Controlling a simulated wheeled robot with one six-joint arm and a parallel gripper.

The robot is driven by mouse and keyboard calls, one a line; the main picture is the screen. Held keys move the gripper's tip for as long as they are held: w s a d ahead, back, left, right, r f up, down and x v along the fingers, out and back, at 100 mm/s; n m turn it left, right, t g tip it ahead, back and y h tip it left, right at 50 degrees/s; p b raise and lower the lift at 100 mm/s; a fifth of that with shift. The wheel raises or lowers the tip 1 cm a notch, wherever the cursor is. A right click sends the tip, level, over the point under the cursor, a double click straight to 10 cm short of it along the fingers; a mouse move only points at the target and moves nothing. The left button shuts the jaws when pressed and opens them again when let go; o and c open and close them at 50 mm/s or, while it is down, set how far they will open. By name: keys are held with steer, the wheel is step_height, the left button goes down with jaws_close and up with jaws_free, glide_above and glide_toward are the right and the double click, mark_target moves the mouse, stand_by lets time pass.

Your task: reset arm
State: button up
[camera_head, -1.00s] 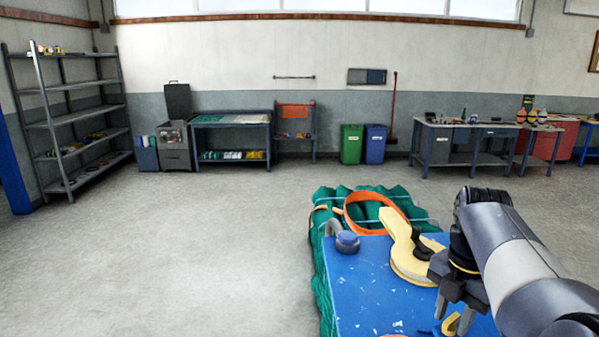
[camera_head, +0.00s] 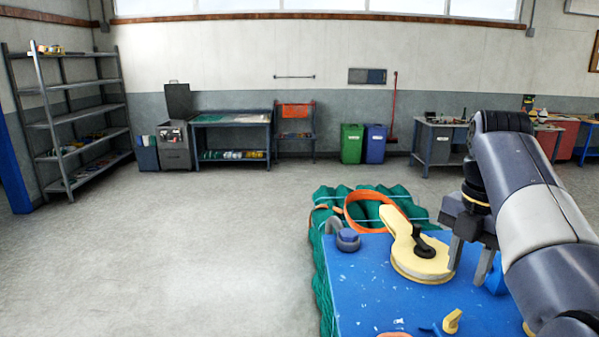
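My gripper (camera_head: 470,268) is in the right part of the head view, above the right side of a blue work surface (camera_head: 375,290). Its two grey fingers point down and stand apart, with nothing seen between them. My arm comes in from the lower right corner and hides part of the blue surface. A yellow tool with a round base and a black knob (camera_head: 418,258) lies on the surface just left of the fingers.
A grey-blue curved fitting (camera_head: 346,238) sits at the surface's left edge. A small yellow piece (camera_head: 452,321) lies near the front. Green netting (camera_head: 322,265) with an orange band (camera_head: 352,212) borders the surface. Open floor (camera_head: 190,260) lies to the left.

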mark_target(453, 315)
step_height(453, 315, down, 10)
steer(key=shift+r+p, duration=0.1)
steer(key=shift+p, duration=0.35)
steer(key=shift+f, duration=0.35)
steer(key=m, duration=1.1)
